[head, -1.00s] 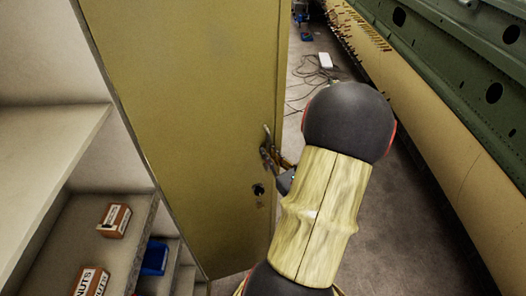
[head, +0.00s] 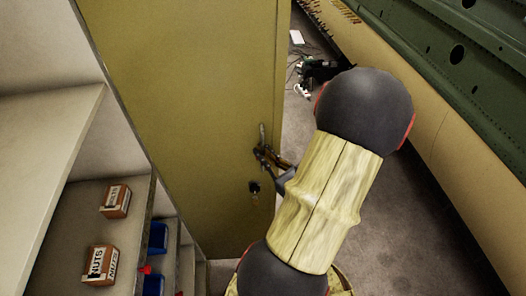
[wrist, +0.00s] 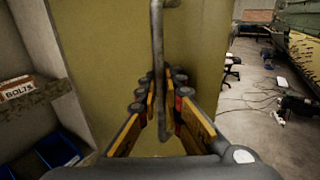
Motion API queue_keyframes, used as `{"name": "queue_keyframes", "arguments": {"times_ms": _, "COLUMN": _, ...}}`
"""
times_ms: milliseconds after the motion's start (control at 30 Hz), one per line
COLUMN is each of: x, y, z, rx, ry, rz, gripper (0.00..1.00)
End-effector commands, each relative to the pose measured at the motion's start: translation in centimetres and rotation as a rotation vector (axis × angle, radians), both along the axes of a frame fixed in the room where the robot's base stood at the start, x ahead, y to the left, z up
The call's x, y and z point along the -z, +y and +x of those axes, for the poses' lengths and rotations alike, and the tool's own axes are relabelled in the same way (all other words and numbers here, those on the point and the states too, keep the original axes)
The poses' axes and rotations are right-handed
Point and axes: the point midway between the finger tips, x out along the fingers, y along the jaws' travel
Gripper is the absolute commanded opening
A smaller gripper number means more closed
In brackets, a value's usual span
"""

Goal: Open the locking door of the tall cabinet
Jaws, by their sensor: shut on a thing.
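The tall cabinet's yellow-olive door (head: 185,100) stands upright in the middle left of the head view. Its metal handle (head: 262,132) is near the right edge, with a dark round lock (head: 254,187) below it. In the wrist view the handle is a vertical bar (wrist: 157,35) in front of the door (wrist: 95,50). My gripper (wrist: 160,95) has its fingers closed around the lower part of this bar. In the head view my arm partly hides my gripper (head: 270,157) at the handle. I cannot tell how far the door stands ajar.
Pale shelves (head: 50,140) stand left of the door, with boxes of nuts (head: 101,264) and blue bins (head: 157,238). A long green and tan fuselage structure (head: 455,110) runs along the right. Cables and a dark tool (head: 320,70) lie on the floor behind. Grey floor (head: 400,220) is clear at right.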

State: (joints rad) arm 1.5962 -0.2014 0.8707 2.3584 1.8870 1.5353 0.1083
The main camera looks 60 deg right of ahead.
Motion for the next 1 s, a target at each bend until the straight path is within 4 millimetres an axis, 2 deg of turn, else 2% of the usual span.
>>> {"name": "queue_keyframes", "arguments": {"times_ms": 200, "x": -0.07, "y": -0.12, "z": -0.03, "rx": 0.002, "ry": 0.000, "rz": -0.002, "gripper": 0.00}}
{"name": "queue_keyframes", "arguments": {"times_ms": 233, "x": -0.07, "y": -0.13, "z": -0.03, "rx": 0.002, "ry": 0.000, "rz": -0.002, "gripper": 0.08}}
{"name": "queue_keyframes", "arguments": {"times_ms": 500, "x": -0.03, "y": -0.08, "z": -0.02, "rx": 0.002, "ry": 0.000, "rz": -0.001, "gripper": 0.24}}
{"name": "queue_keyframes", "arguments": {"times_ms": 833, "x": 0.00, "y": -0.05, "z": -0.06, "rx": 0.002, "ry": 0.000, "rz": 0.000, "gripper": 0.24}}
{"name": "queue_keyframes", "arguments": {"times_ms": 1000, "x": 0.00, "y": 0.08, "z": -0.77, "rx": 0.005, "ry": 0.000, "rz": 0.000, "gripper": 0.24}}
